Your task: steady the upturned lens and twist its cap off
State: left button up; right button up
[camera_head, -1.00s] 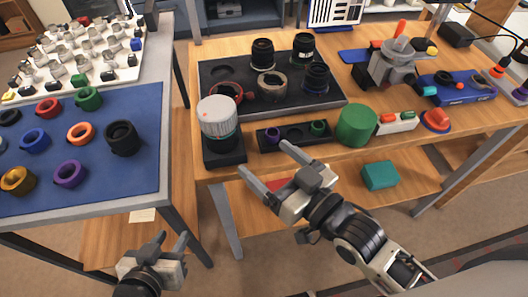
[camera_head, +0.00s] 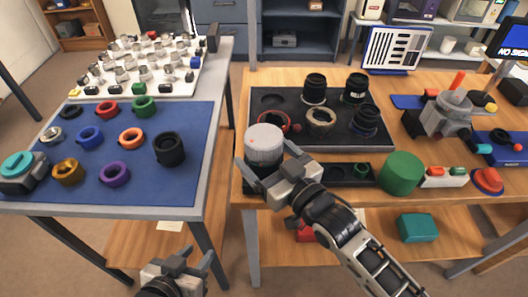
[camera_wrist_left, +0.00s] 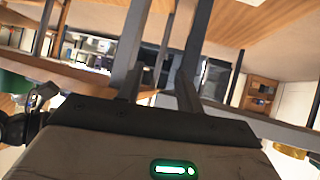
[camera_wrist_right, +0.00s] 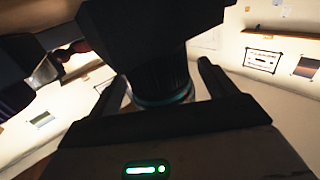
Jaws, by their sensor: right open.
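The upturned lens (camera_head: 264,144) stands upright at the front left corner of the wooden table, its pale grey cap-like top facing up. Its lower part is partly hidden by my right gripper (camera_head: 266,158). That gripper is open, with one finger on either side of the lens. In the right wrist view a dark round body with a teal band (camera_wrist_right: 160,88) shows between the spread fingers; I cannot tell whether they touch it. My left gripper (camera_head: 196,257) is open and empty, low in front of the gap between the tables. The left wrist view shows nothing between its fingers (camera_wrist_left: 160,82).
Behind the lens, a dark tray (camera_head: 300,97) holds several lenses and rings. A green cylinder (camera_head: 401,173) and a narrow black tray (camera_head: 340,172) stand to its right.

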jog(key=shift+w+a, duration=0.2)
jog(key=shift+w, duration=0.05)
